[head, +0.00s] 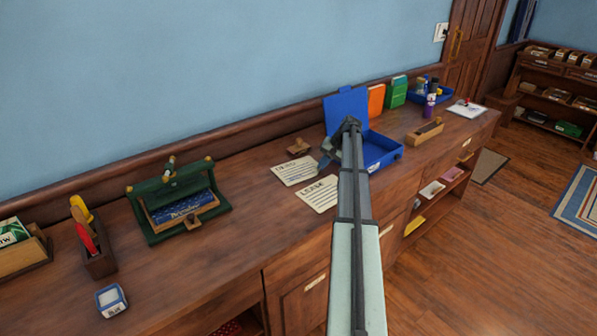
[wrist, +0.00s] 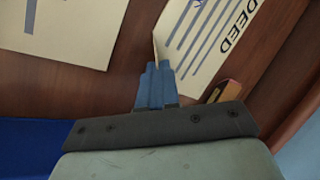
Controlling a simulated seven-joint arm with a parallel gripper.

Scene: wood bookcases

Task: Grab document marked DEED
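The document marked DEED (head: 296,171) is a cream sheet with dark lines on the wooden desk, left of the blue box. In the wrist view the DEED document (wrist: 212,42) fills the upper middle, its title at the right. My gripper (head: 328,158) is at its right edge. In the wrist view the blue fingers of my gripper (wrist: 158,68) are close together, with the sheet's edge at their tips. They look shut on that edge, though the contact is partly hidden. The sheet shows no clear lift from the desk.
A second sheet marked LEASE (head: 318,194) lies just in front. The open blue box (head: 384,154) stands close on the right. A wooden stamp (head: 298,146) is behind the sheets. A green press (head: 178,201) stands to the left, with bare desk between.

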